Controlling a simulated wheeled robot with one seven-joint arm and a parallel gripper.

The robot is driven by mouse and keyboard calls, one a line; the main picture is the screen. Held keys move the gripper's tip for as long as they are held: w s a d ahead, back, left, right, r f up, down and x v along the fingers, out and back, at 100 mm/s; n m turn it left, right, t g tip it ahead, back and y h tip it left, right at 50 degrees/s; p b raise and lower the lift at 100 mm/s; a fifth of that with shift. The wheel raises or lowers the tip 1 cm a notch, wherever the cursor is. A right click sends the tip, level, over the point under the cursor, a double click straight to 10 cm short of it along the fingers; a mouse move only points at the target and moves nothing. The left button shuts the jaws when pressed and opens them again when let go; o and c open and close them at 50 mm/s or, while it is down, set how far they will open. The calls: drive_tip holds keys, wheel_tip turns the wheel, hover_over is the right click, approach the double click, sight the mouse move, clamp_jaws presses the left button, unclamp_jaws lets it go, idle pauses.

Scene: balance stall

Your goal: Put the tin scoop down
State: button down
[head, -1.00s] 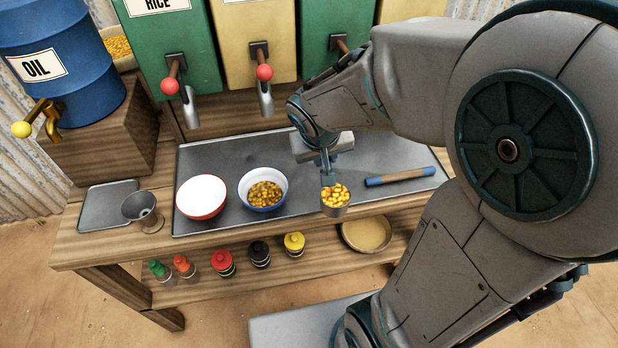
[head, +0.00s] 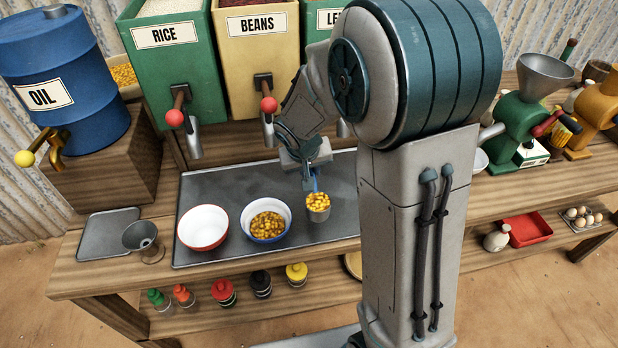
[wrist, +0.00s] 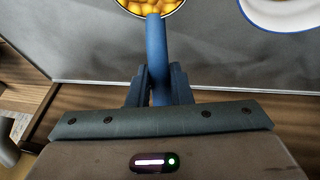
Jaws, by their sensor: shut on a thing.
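The tin scoop (head: 318,213) is full of yellow kernels and sits upright just right of the blue-rimmed bowl. My gripper (head: 311,182) is shut on the scoop's blue handle, which shows between the jaws in the wrist view (wrist: 157,60). The scoop is over the grey metal tray (head: 215,182); I cannot tell whether its base touches the tray. The blue-rimmed bowl (head: 267,238) holds yellow and darker pieces. The red-rimmed white bowl (head: 203,228) to its left looks empty.
Rice (head: 170,60) and beans (head: 255,60) dispensers with red-knobbed levers stand behind the tray. A blue oil drum (head: 62,80) and a metal funnel (head: 141,236) are at left. Bottles line the lower shelf. My arm hides the tray's right part.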

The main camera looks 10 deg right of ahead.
drive_tip(key=shift+w+a+f, duration=0.1)
drive_tip(key=shift+w+f, duration=0.3)
drive_tip(key=shift+f, duration=1.8)
drive_tip(key=shift+f, duration=0.1)
drive_tip(key=shift+f+b, duration=0.1)
drive_tip(key=shift+b, duration=0.25)
drive_tip(key=c, duration=1.3)
unclamp_jaws()
